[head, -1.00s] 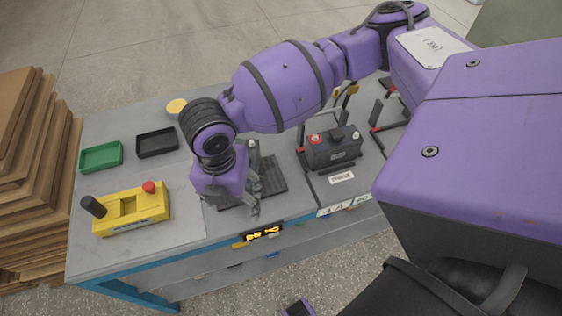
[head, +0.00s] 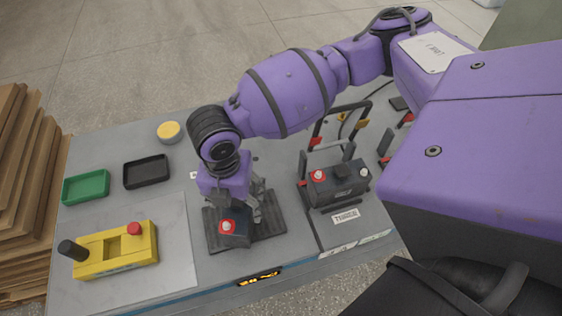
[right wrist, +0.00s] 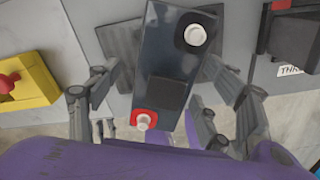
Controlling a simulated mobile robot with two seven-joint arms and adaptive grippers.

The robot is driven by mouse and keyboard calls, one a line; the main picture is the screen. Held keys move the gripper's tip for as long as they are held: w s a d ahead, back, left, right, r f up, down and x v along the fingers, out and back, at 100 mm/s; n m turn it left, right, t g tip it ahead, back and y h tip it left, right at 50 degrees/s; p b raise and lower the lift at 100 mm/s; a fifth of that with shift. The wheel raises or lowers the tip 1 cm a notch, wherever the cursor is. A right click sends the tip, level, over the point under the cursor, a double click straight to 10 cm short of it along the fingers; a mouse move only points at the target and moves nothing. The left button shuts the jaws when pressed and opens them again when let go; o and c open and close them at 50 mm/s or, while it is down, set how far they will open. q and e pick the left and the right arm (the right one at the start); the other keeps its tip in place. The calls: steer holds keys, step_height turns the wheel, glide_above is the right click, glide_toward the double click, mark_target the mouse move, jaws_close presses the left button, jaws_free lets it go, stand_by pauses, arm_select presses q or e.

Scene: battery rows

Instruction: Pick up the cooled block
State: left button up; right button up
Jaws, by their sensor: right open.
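A dark block (head: 237,236) with a red-collared terminal stands on a dark ribbed mat (head: 272,222) near the table's front edge. The right wrist view shows the block (right wrist: 165,75) from above, with its red terminal at the near end and a white terminal at the far end. My right gripper (head: 243,208) is over the mat, its lower parts partly hiding the block. In the right wrist view the open fingers lie on either side of the block, with gaps visible; the block looks slightly turned between them. My left gripper is not in view.
A similar dark battery (head: 340,186) with a handle stands right of the mat. A yellow control box (head: 115,253) with a red button and black knob, a green tray (head: 86,187), a black tray (head: 147,172) and a yellow round item (head: 169,131) are at left.

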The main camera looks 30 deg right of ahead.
steer(key=f, duration=0.6)
steer(key=shift+s+d, duration=0.15)
steer(key=shift+s, duration=0.15)
steer(key=shift+w+r, duration=0.1)
jaws_close()
steer(key=shift+w+r, duration=0.1)
